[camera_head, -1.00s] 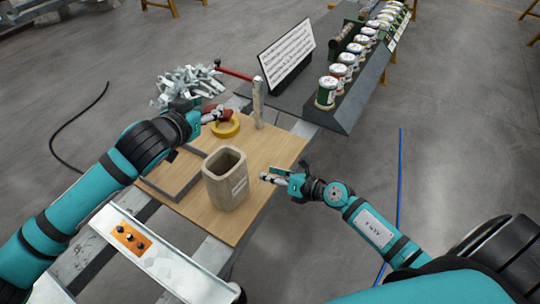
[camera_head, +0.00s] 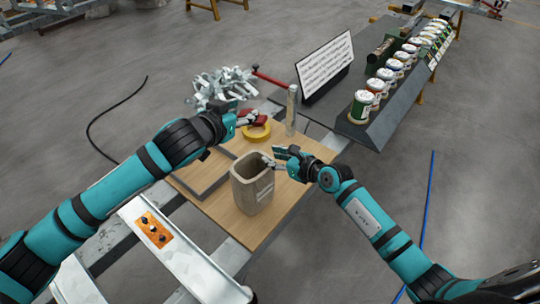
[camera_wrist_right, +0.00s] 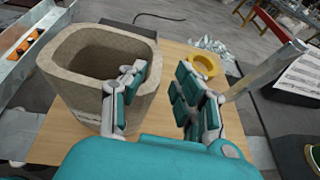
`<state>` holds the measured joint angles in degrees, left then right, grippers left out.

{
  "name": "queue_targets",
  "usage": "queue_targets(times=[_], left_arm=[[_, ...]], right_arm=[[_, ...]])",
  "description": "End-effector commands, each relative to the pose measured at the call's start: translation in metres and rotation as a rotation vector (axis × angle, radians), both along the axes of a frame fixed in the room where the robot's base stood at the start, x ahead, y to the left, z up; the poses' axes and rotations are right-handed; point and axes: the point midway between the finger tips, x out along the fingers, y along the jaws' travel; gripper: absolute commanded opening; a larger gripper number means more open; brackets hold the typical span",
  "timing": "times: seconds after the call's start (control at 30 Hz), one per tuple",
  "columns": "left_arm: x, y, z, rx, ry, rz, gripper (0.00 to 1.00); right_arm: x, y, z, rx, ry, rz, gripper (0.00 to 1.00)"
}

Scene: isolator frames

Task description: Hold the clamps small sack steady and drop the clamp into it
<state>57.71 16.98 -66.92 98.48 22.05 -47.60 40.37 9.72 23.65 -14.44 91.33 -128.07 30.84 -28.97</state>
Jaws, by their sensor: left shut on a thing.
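The clamps small sack (camera_head: 263,192) is a beige open-topped container standing upright on the wooden board. It looks empty in the part of its inside I can see. My left gripper (camera_head: 243,118) is shut on a small red thing, apparently the clamp (camera_head: 259,117), beyond the sack near a yellow ring. My right gripper (camera_head: 273,157) is at the sack's right side near the rim. In the right wrist view, the right gripper (camera_wrist_right: 162,85) is open. One finger overlaps the sack's wall (camera_wrist_right: 82,88) and the other is apart from it; contact is unclear.
The yellow ring (camera_head: 265,133) and an upright post (camera_head: 291,112) stand beyond the sack. A grey frame (camera_head: 202,188) lies left of it. Behind are a pile of metal pieces (camera_head: 222,84), a sign (camera_head: 325,67) and a rack with several cans (camera_head: 360,106).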

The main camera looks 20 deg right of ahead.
Motion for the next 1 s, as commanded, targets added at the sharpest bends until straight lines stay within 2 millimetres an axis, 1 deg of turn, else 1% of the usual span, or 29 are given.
queue_targets(times=[0.07,0.2,0.53,0.57,0.7,0.8,1.0], left_arm=[[0.0,0.0,0.001,-0.002,-0.002,-0.001,0.0],[0.0,0.0,0.001,-0.002,-0.002,-0.001,0.0],[0.0,0.0,0.001,-0.002,-0.002,-0.001,0.0],[0.0,0.0,0.001,-0.002,-0.002,-0.001,0.0],[0.0,0.0,0.001,-0.002,-0.002,-0.001,0.0],[0.0,0.0,0.001,-0.002,-0.002,-0.001,0.0],[0.0,0.0,0.001,-0.002,-0.002,-0.001,0.0]], right_arm=[[0.01,0.004,-0.003,0.001,-0.002,-0.002,0.31],[0.018,0.009,-0.008,0.0,0.0,-0.001,0.31],[0.02,0.011,-0.01,0.0,0.0,-0.001,0.31],[0.02,0.011,-0.01,0.0,0.0,-0.001,0.29],[0.02,0.01,-0.01,0.0,0.0,-0.001,0.11],[0.02,0.01,-0.01,0.0,0.0,-0.001,0.0],[0.02,0.01,-0.01,0.0,0.0,-0.001,0.0]])
